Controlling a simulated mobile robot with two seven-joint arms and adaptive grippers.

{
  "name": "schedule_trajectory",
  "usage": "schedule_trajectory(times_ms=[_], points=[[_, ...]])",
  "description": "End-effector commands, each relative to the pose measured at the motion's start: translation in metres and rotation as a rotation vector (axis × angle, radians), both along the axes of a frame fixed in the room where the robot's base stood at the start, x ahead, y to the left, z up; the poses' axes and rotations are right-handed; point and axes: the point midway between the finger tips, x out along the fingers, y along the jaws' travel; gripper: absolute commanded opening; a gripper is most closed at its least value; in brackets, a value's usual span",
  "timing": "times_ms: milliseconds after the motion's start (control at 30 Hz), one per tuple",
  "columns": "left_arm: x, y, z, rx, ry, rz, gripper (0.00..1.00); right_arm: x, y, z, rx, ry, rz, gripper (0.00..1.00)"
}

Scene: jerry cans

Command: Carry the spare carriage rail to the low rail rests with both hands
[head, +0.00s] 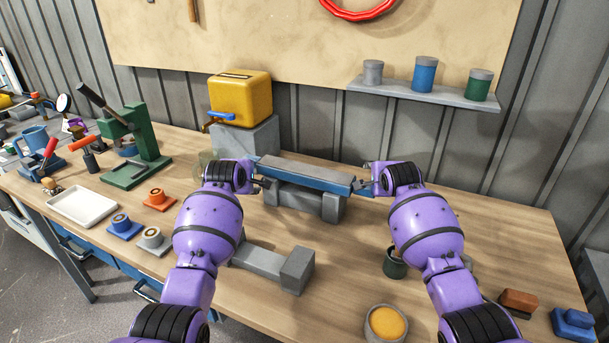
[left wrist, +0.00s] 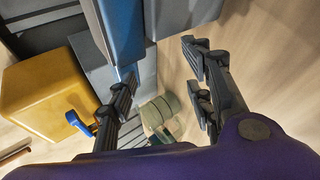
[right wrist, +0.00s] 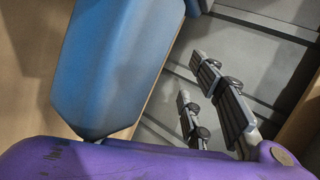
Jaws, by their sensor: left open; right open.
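The spare carriage rail (head: 305,174), a long bar with a grey top and blue side, lies across grey raised supports (head: 331,208) at the back of the bench. Low grey rests (head: 270,264) stand nearer the front, partly hidden by my left arm. My left gripper (head: 261,175) is open at the rail's left end; in the left wrist view the rail's blue end (left wrist: 122,32) lies close to one finger. My right gripper (head: 364,184) is open at the right end. In the right wrist view the rail (right wrist: 110,65) is beside the open fingers (right wrist: 210,105), not between them.
A yellow box (head: 240,98) on a grey block stands behind my left gripper. A green press (head: 132,150), a white tray (head: 83,207) and small parts are at left. Cups, including one with orange contents (head: 386,323), stand near my right arm. A shelf (head: 425,93) hangs behind.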

Motion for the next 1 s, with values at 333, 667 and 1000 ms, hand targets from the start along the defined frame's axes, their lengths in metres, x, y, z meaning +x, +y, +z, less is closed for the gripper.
schedule_trajectory(times_ms=[333,667,1000], points=[[0.000,-0.010,0.000,-0.003,0.000,-0.001,0.47,0.000,0.010,0.000,0.002,-0.001,0.001,0.47],[0.000,-0.022,0.000,-0.006,-0.001,-0.008,0.47,0.000,0.021,0.001,0.005,-0.002,0.006,0.47],[0.001,-0.033,0.003,-0.005,-0.004,-0.013,0.47,0.001,0.033,0.003,0.010,-0.007,0.010,0.47]])
